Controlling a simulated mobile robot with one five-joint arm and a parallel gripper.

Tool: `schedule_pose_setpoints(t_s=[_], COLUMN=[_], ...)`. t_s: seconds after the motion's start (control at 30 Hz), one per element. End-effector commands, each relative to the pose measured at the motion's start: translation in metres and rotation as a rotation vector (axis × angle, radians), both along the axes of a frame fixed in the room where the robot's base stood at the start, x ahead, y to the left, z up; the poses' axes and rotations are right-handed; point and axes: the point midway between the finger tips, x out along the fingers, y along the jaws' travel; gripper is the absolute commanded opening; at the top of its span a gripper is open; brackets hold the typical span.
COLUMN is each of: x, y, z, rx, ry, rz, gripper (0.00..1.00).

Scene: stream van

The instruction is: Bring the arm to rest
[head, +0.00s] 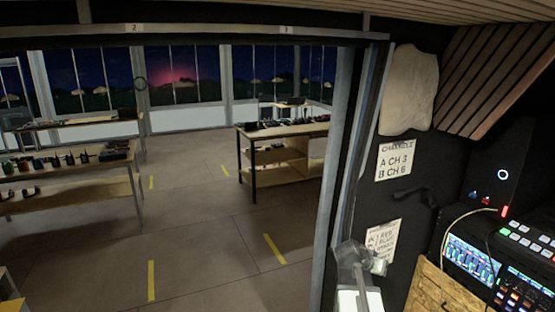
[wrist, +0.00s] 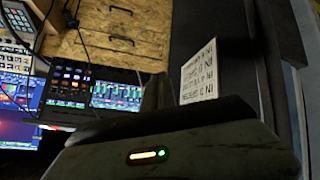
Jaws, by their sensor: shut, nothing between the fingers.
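My gripper (wrist: 158,92) shows dark in the wrist view, above its grey body with a small lit strip. Its fingers are together, with nothing held between them. In the head view, my gripper (head: 352,252) is at the lower right, in front of the dark wall beside the door frame. A paper sign with writing shows just behind it. Most of my arm is out of view.
A mixing console (head: 515,285) and a lit screen (head: 472,258) stand at the right, beside a wooden panel (head: 440,290). A metal door post (head: 345,170) rises left of my gripper. Beyond it are a table (head: 285,130) with small items and open floor (head: 200,230).

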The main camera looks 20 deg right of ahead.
Motion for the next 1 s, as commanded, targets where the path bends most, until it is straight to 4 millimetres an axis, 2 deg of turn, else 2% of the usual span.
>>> schedule_pose_setpoints(t_s=[0.03,0.13,0.17,0.2,0.27,0.3,0.4,0.5,0.6,0.67,1.0], x=[0.01,0.023,0.024,0.025,0.024,0.02,0.007,-0.007,-0.017,-0.02,-0.02], y=[0.043,0.127,0.152,0.186,0.238,0.271,0.345,0.397,0.424,0.431,0.433], z=[-0.017,-0.045,-0.052,-0.061,-0.073,-0.08,-0.091,-0.096,-0.098,-0.098,-0.098], rx=[0.063,0.198,0.236,0.289,0.364,0.412,0.518,0.595,0.637,0.649,0.652], ry=[0.05,0.161,0.195,0.241,0.31,0.355,0.456,0.528,0.569,0.58,0.582], rz=[0.069,0.216,0.264,0.331,0.439,0.512,0.687,0.824,0.904,0.925,0.93], gripper=[0.0,0.0,0.0,0.0,0.0,0.0,0.0,0.0,0.0,0.0,0.0])
